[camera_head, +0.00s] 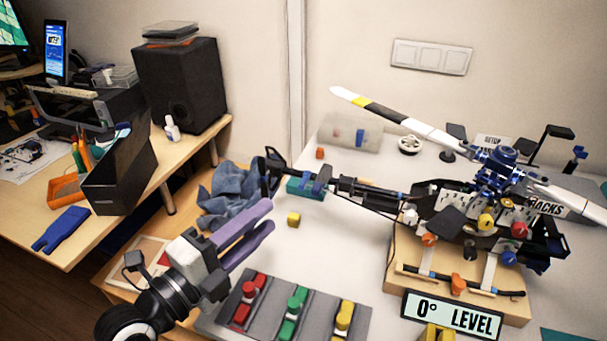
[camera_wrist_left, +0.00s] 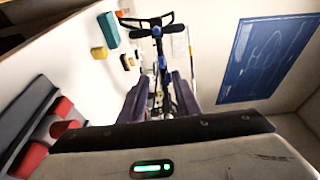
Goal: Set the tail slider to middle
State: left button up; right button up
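The model helicopter (camera_head: 480,205) stands on a wooden block with its tail boom (camera_head: 365,192) reaching left to a black tail fin (camera_head: 272,165). Small blue parts (camera_head: 318,182) sit near the tail end; I cannot tell which part is the tail slider or its setting. My left gripper (camera_head: 271,214) has purple fingers pointing up and right, below the tail end. In the left wrist view the fingers (camera_wrist_left: 160,88) are apart, with the tail boom (camera_wrist_left: 160,62) showing beyond and between them. No contact is clear. My right gripper is not in view.
A grey tray (camera_head: 262,325) with red, green and yellow pieces lies at the front. A "0° LEVEL" sign (camera_head: 450,314) stands before the wooden block (camera_head: 400,262). A yellow cube (camera_head: 293,219), teal block (camera_head: 302,188) and blue cloth (camera_head: 228,195) lie near the tail.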

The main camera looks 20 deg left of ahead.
aim_at(299, 189)
pick_arm(q)
jog(key=x, duration=0.4)
jog(key=p+x, duration=0.1)
jog(key=x, duration=0.3)
jog(key=shift+w+d+r, duration=0.15)
jog(key=shift+w+r, duration=0.05)
jog(key=shift+w, duration=0.05)
jog(key=shift+w+d+f+p, duration=0.1)
jog(key=shift+w+d+p, duration=0.15)
jog(key=shift+w, duration=0.35)
grip_shut()
